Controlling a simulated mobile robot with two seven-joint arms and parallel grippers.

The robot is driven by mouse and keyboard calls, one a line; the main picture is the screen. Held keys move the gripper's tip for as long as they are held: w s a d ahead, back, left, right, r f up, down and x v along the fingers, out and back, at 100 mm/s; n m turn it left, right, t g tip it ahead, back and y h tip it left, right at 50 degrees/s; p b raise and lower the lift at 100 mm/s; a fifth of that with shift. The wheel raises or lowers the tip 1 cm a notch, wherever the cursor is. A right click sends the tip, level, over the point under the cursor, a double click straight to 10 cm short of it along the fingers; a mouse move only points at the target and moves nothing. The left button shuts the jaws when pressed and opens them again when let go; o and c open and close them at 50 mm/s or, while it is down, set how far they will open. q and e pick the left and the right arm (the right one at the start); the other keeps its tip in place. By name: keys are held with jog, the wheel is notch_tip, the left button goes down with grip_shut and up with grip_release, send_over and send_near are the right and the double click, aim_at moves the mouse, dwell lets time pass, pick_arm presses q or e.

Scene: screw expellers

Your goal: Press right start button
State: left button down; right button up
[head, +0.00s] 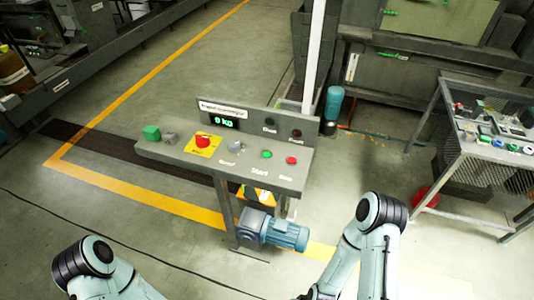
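A grey control console (190,155) stands on a post ahead of me. A small green button (267,154) sits on its right half, above the word "Start". A red button (291,160) is just right of it, above a label that seems to read "Stop". A larger green button (152,132) is at the console's left end. Parts of both my arms show at the bottom edge, left and right, apart from the console. Neither gripper's fingers can be seen.
A red mushroom button (203,141) on a yellow plate and a grey knob (234,147) share the console. A blue-grey motor (285,233) sits below. Another panel table (455,92) with several buttons stands at right. Open floor lies left of the console.

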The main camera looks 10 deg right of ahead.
grip_shut()
dwell(1.4)
